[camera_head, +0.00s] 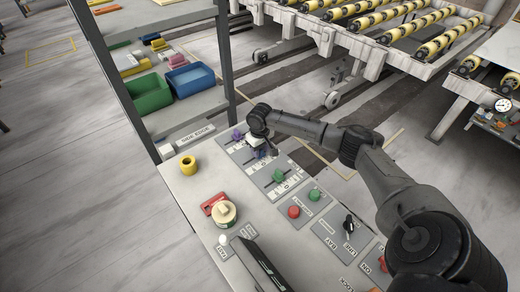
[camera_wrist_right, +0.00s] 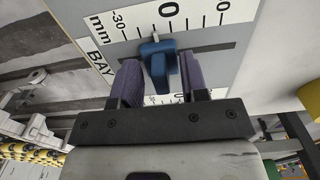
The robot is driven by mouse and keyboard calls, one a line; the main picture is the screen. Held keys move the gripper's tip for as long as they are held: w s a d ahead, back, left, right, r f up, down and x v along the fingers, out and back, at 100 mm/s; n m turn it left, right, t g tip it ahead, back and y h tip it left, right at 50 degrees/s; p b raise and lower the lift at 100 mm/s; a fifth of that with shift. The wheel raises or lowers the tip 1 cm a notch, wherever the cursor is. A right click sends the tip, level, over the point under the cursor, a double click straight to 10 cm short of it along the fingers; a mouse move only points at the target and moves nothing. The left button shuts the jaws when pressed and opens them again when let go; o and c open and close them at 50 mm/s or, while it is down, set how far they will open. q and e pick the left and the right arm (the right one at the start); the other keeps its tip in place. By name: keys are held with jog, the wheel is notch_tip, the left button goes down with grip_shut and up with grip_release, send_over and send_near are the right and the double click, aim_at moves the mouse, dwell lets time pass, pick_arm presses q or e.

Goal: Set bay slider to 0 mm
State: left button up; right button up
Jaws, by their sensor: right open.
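The bay slider's blue knob (camera_wrist_right: 158,62) sits in its slot in the right wrist view. The "BAY" label (camera_wrist_right: 101,62) and a white mm scale (camera_wrist_right: 195,14) lie beside the slot. The knob's pale pointer stands a little left of the 0 mark, on the -30 side. My right gripper (camera_wrist_right: 159,68) is open, with one purple-padded finger on each side of the knob and visible gaps. In the head view my right gripper (camera_head: 262,146) is over the slider panel (camera_head: 252,165) and mostly covers the blue knob. My left gripper is not in view.
Red (camera_head: 293,211) and green (camera_head: 314,195) buttons and a black switch (camera_head: 349,223) are nearer. A shelf post (camera_head: 225,60) rises close behind.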

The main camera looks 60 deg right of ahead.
jog(key=shift+c, duration=1.4)
grip_shut()
jog(key=shift+r, duration=0.1)
